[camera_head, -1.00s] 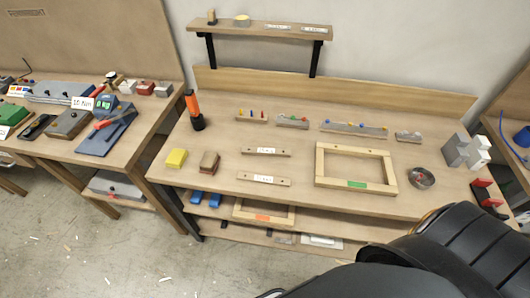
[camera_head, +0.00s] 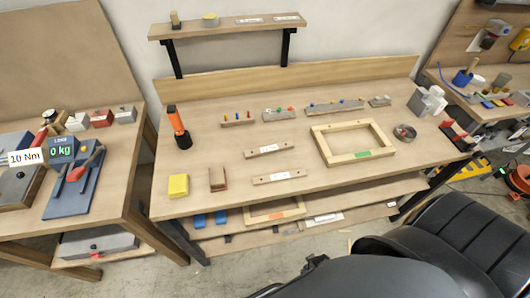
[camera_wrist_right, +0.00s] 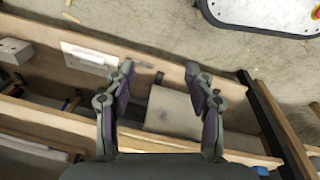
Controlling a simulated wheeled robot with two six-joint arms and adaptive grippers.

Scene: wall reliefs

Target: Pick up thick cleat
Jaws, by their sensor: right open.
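Two wooden cleats with white labels lie on the workbench: a rear cleat (camera_head: 269,149) and a front cleat (camera_head: 279,177). Their labels are too small to read, and I cannot tell which is the thick one. My right gripper (camera_wrist_right: 160,72) is open and empty in the right wrist view, above the bench's lower shelf area, with no cleat visible between its fingers. My left gripper is not in view.
A wooden frame (camera_head: 352,144) lies right of the cleats. A yellow block (camera_head: 178,186), a brown block (camera_head: 217,179) and an orange-black tool (camera_head: 179,127) stand to the left. Peg strips line the back. The lower shelf (camera_head: 345,200) holds another frame.

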